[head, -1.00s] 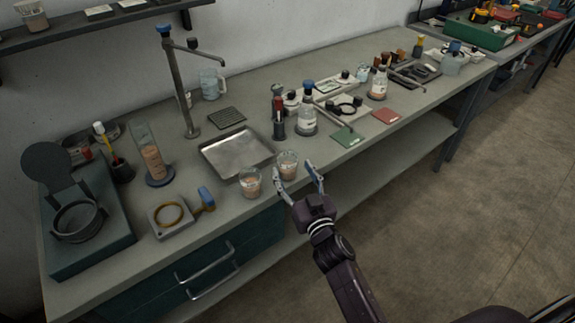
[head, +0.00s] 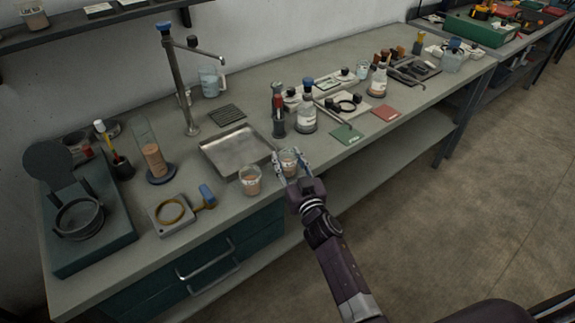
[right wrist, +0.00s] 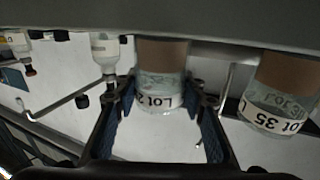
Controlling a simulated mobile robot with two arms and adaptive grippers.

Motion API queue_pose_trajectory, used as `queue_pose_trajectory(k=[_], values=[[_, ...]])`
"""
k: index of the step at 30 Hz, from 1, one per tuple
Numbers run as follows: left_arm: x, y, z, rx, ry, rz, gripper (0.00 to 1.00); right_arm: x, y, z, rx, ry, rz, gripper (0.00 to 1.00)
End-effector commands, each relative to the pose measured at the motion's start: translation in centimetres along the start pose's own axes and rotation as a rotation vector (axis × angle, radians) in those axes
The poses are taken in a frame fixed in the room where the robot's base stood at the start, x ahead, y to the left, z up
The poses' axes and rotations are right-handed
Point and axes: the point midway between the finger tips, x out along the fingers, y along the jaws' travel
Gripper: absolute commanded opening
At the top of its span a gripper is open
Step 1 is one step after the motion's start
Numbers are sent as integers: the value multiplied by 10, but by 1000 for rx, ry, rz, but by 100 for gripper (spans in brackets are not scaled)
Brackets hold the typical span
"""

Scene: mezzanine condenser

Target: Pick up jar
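Two small glass jars with tan contents stand at the front edge of the bench, beside the metal tray. The right-hand jar (head: 289,157) is between the fingers of my right gripper (head: 290,155). In the right wrist view this jar (right wrist: 161,88) carries a label starting "Lot 2", and a gap shows on both sides of it. My right gripper (right wrist: 164,99) is open around it. The other jar (head: 250,181) stands just to the left, outside the fingers; its label reads "Lot 35" in the right wrist view (right wrist: 280,95). My left gripper is not in view.
A shallow metal tray (head: 215,158) lies behind the jars. A ring on a grey block (head: 160,222) is to the left. A bottle with a blue cap (head: 306,118) and a green card (head: 347,134) are to the right. Bare bench lies right of the jars.

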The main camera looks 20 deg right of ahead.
Motion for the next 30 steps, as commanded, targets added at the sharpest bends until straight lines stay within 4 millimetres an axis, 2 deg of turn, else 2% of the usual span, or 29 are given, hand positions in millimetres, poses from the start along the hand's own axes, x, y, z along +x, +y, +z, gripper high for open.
queue_pose_trajectory(k=[1,5,20,30], values=[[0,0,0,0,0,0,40,0,0,0,0,0,0,25],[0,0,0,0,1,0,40,0,0,0,0,1,0,12],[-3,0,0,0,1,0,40,0,0,-8,-2,2,0,12],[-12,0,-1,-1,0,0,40,0,1,-39,-3,3,0,12]])
